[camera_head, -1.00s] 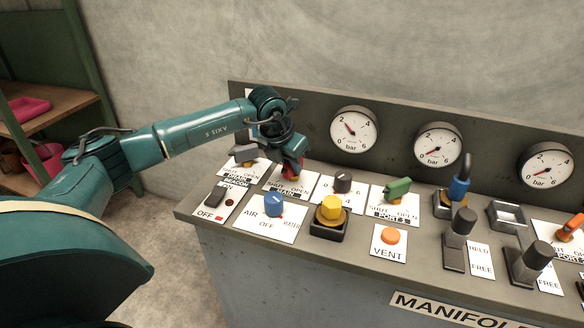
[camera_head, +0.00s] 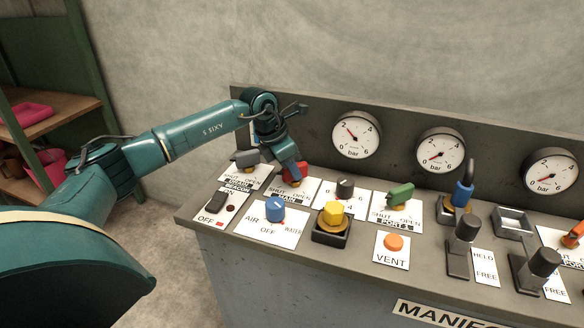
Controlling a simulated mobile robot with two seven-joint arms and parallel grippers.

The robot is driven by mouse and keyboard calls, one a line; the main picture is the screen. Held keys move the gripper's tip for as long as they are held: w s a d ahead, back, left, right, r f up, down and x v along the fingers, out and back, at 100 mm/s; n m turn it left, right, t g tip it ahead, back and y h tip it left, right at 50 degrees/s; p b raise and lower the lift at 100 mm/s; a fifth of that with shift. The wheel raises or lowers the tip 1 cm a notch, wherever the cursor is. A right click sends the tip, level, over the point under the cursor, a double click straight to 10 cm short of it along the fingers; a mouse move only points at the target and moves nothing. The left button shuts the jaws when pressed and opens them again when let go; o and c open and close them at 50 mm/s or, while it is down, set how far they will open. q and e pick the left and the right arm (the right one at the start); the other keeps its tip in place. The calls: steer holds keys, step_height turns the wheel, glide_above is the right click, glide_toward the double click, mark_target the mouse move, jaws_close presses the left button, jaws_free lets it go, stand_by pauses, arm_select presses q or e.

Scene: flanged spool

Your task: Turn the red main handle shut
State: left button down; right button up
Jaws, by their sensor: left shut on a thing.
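The red main handle (camera_head: 299,170) stands on its white plate (camera_head: 291,190) at the left back of the panel, marked SHUT on the left and OPEN on the right. My left gripper (camera_head: 291,172) reaches down from above and is shut on the red handle, hiding part of it. The visible red end points to the right side of the gripper. The exact angle of the handle is hard to tell behind the fingers. My right gripper is not in view.
A black knob (camera_head: 345,188) and green handle (camera_head: 400,195) are on the right. The blue knob (camera_head: 274,209) and yellow knob (camera_head: 334,213) stand in front. Gauges (camera_head: 356,134) line the back wall of the panel.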

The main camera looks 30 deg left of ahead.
arm_select(q)
steer(key=c, duration=1.3)
jaws_free()
steer(key=shift+c, duration=0.2)
steer(key=shift+r, duration=0.1)
steer(key=v, duration=1.3)
